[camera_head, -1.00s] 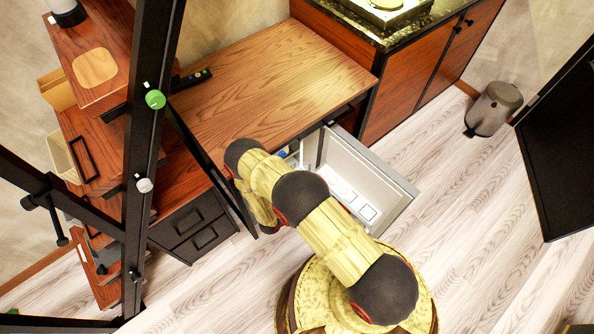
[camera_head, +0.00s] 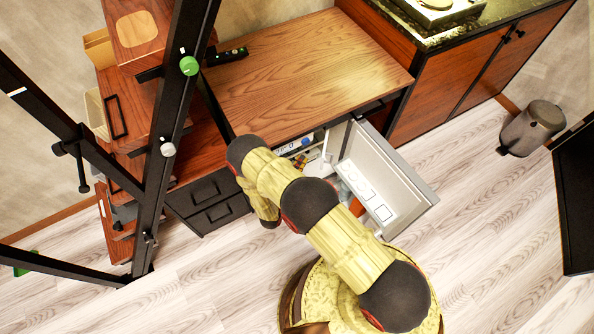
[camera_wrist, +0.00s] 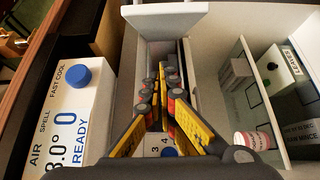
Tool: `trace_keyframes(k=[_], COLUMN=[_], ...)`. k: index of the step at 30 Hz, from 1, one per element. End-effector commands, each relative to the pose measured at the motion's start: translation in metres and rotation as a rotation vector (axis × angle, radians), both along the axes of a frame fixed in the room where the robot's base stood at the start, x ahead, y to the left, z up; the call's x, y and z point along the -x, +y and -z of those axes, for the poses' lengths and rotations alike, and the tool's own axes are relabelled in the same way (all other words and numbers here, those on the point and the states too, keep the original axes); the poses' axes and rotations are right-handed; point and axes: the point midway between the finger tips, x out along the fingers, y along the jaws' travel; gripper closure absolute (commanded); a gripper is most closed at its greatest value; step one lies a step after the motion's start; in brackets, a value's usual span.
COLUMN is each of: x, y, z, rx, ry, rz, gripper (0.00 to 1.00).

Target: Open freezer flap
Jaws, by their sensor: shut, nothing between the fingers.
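A white panel that looks like the freezer flap (camera_wrist: 165,20) stands out at the top of the wrist view, beyond my fingertips. A white edge beside the fridge opening in the head view may be the same flap. The fridge door (camera_head: 412,190) is swung open. In the head view my arm hides my gripper and part of the fridge.
The fridge control panel (camera_wrist: 75,105) with a blue knob lies left of my fingers. The wooden counter (camera_head: 300,70) is above the fridge. A bin (camera_head: 532,128) stands far right; floor is clear.

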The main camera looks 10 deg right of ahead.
Motion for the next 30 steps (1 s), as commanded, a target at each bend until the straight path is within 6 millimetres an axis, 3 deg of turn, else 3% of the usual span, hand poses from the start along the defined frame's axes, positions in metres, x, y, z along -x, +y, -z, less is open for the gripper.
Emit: trace_keyframes(k=[5, 12, 30], x=[-0.025, -0.012, -0.008], y=[-0.023, -0.049, -0.055], z=[0.002, 0.001, 0.000], rx=[0.000, 0.001, 0.000], ry=[0.001, 0.002, 0.001], rz=[0.005, 0.001, 0.001], gripper=[1.00, 1.00, 1.00])
